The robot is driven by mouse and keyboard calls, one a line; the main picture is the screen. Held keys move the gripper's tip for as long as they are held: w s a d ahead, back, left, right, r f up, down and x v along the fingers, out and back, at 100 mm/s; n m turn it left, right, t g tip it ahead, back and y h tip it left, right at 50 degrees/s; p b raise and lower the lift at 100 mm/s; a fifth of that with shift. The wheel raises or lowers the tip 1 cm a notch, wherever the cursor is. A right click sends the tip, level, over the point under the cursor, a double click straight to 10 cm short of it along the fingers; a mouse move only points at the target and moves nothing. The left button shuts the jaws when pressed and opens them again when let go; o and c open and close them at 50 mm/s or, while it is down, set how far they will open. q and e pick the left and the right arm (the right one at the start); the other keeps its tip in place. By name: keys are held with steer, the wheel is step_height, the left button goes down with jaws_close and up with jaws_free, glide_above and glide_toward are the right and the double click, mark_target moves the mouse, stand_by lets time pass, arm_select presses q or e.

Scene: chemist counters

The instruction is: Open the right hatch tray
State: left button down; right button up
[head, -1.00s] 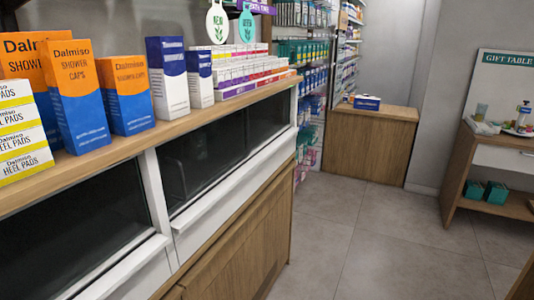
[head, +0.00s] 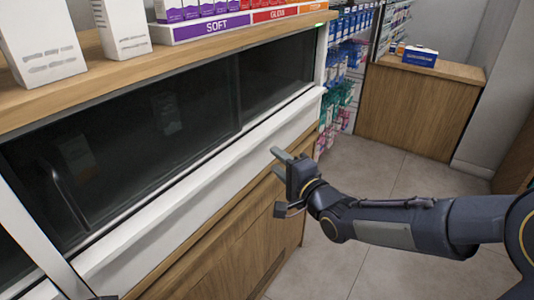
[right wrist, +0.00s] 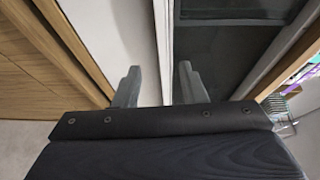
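The right hatch tray (head: 190,205) is a long white front with a raised lip, below the dark right hatch window (head: 130,130) in the wood-trimmed counter. It looks closed, flush with the counter face. My right gripper (head: 279,182) is at the right end of the tray, in front of the counter, with its fingers apart and nothing held. In the right wrist view the two fingers (right wrist: 157,85) are spread, with the white tray front and its lip (right wrist: 163,40) ahead between them. I cannot tell whether they touch it.
White boxes (head: 42,45) and a purple, red and orange display strip (head: 240,22) stand on the wooden counter top. Wooden panels (head: 235,245) lie below the tray. A wooden cabinet (head: 420,105) stands at the back right. The floor (head: 380,175) beside the counter is clear.

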mark_target(255, 145)
steer(key=shift+y, duration=0.4)
steer(key=x, duration=0.4)
steer(key=p+x, duration=0.1)
steer(key=x, duration=0.3)
steer(key=shift+w+a+r, duration=0.1)
steer(key=shift+w+a, duration=0.05)
steer(key=shift+a, duration=0.35)
jaws_close()
